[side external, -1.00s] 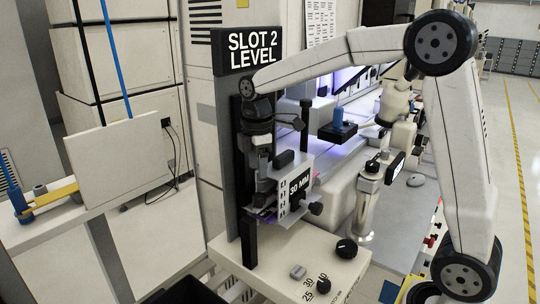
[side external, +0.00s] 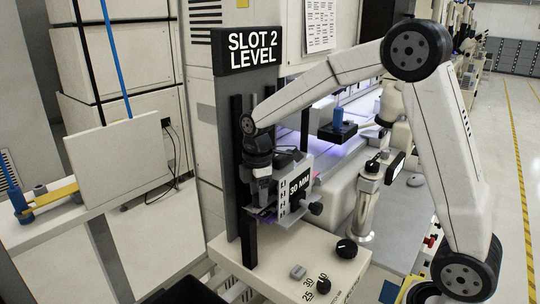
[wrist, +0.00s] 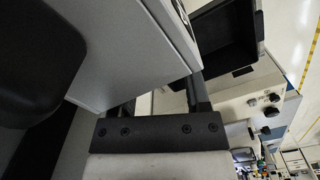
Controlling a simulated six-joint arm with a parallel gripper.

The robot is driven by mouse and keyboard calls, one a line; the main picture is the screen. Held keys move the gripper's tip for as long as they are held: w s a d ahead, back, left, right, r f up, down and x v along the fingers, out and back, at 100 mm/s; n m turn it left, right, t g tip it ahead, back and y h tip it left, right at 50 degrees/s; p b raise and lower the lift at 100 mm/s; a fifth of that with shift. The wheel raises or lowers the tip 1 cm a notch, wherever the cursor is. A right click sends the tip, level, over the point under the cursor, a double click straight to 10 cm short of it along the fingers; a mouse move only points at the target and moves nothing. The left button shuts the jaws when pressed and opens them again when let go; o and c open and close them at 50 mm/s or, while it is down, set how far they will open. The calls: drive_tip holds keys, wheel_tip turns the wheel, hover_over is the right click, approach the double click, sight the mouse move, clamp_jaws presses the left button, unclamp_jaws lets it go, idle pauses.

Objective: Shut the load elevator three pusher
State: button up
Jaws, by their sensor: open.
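The load elevator (side external: 232,115) is a grey upright column under a "SLOT 2 LEVEL" sign. A pale carriage marked "30 MM" (side external: 300,187) stands on its front, with a dark knob (side external: 316,208) at its right side. I cannot tell for certain which part is the pusher. My gripper (side external: 264,197) points down between the column and the carriage, close to both; its fingertips are mostly hidden, and contact cannot be told. In the wrist view my gripper's dark fingers stand apart beyond a bolted black plate, partly covered by a grey panel (wrist: 125,50). The gripper is open.
A cream base (side external: 300,262) with knobs lies below the carriage. A metal post (side external: 367,207) with a dark top stands to the right. A black tray (side external: 337,132) with a blue piece is behind. The open floor (side external: 520,110) is at far right.

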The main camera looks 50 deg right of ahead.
clamp_jaws()
idle(1.4)
